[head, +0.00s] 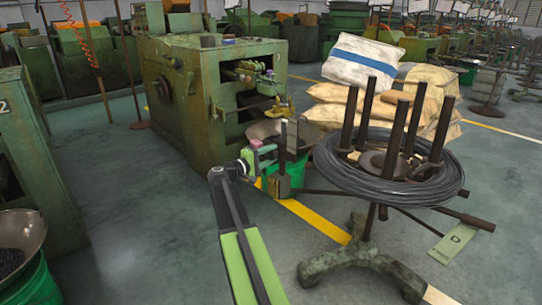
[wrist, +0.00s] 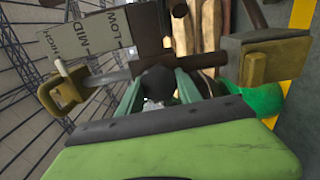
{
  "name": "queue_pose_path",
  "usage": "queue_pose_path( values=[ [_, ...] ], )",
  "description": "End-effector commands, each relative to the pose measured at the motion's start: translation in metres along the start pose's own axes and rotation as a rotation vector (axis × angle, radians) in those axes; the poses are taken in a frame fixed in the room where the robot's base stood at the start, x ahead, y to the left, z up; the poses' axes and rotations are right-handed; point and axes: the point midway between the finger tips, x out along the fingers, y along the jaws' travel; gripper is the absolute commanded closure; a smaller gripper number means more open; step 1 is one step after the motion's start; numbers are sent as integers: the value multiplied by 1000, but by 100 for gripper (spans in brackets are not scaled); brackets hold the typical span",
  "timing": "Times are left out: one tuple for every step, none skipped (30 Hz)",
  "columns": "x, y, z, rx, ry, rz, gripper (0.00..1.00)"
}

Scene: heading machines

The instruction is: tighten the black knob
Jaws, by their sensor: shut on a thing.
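The black knob (wrist: 158,83) is a dark rounded piece between the two green fingers of my gripper (wrist: 159,88) in the wrist view. My gripper is shut on it, one finger on each side. The knob sits beside a dark horizontal rod (wrist: 200,60). Its lower part is hidden behind my gripper's body. In the head view my gripper (head: 268,153) is beside the upright stand in front of the green machine (head: 215,95), and the knob is too small to make out there.
A plate marked HIGH, MID, LOW (wrist: 85,45) and a yellow-brown clamp (wrist: 62,92) are left of the knob. A brown block (wrist: 272,55) is on the right. A wire coil (head: 330,175) on a posted stand is right of my arm. Open floor (head: 130,215) lies left.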

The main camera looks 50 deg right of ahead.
Motion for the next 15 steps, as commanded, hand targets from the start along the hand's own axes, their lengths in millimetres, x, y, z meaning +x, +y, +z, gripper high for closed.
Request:
queue_pose_path(
  values=[
    [-1,-1,1,15,-2,-3,99],
    [-1,-1,1,24,-2,-3,99],
    [-1,-1,1,34,-2,-3,99],
    [-1,-1,1,40,-3,-3,99],
    [-1,-1,1,45,-3,-3,99],
    [-1,-1,1,52,-3,-4,99],
    [-1,-1,1,55,-3,-4,99],
    [-1,-1,1,58,-3,-4,99],
    [-1,-1,1,61,-3,-4,99],
    [-1,-1,1,62,-3,-4,99],
    [-1,-1,1,63,-3,-4,99],
    [-1,-1,1,64,-3,-4,99],
    [-1,-1,1,64,-3,-4,99],
    [-1,-1,1,65,-3,-4,99],
    [-1,-1,1,65,-3,-4,99]
  ],
)
